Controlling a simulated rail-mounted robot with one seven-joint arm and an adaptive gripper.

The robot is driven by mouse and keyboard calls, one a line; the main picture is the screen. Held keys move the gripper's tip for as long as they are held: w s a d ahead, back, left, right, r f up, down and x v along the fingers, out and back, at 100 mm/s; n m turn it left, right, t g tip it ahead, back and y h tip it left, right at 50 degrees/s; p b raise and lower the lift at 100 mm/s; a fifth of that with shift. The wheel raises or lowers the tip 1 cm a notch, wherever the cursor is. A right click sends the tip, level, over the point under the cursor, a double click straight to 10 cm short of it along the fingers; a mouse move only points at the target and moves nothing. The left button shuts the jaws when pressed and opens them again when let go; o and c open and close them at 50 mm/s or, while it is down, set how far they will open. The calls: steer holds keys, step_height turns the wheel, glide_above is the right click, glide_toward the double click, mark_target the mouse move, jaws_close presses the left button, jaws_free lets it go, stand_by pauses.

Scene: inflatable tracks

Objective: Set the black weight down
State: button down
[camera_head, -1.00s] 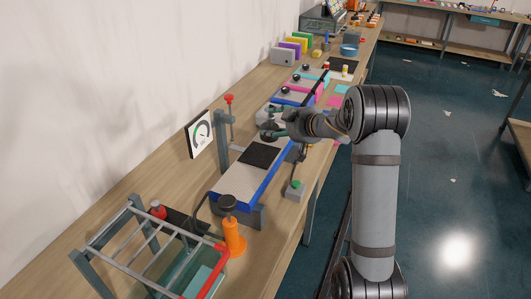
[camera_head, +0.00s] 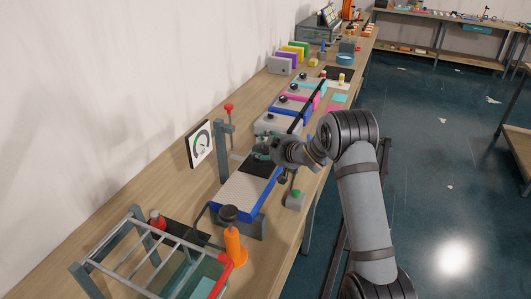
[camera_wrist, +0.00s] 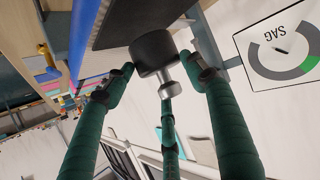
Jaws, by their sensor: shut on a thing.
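The black weight (camera_wrist: 152,50) is a short dark cylinder with a metal knob. In the wrist view my gripper (camera_wrist: 160,80) has its green fingers shut around the weight at the knob end. The weight's far face is at or very near a dark square pad (camera_wrist: 120,22); I cannot tell whether they touch. In the head view my gripper (camera_head: 264,149) is low over the black pad (camera_head: 257,167) on the blue-edged pale panel (camera_head: 238,193). There the weight is mostly hidden by the fingers.
A dial gauge (camera_head: 200,143) and a post with a red knob (camera_head: 222,150) stand left of the panel. An orange cylinder (camera_head: 235,245) and a metal frame (camera_head: 150,255) are nearer. A green-button box (camera_head: 296,200) sits at right. More weighted panels lie behind.

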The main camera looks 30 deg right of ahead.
steer(key=shift+w+f, duration=0.15)
steer(key=shift+f, duration=0.8)
steer(key=c, duration=0.6)
jaws_free()
steer(key=shift+s+f, duration=0.15)
steer(key=shift+s, duration=0.05)
steer(key=shift+c, duration=0.2)
steer(key=b+v, duration=0.2)
steer(key=v, duration=1)
steer(key=shift+b, duration=0.35)
steer(key=shift+d, duration=0.1)
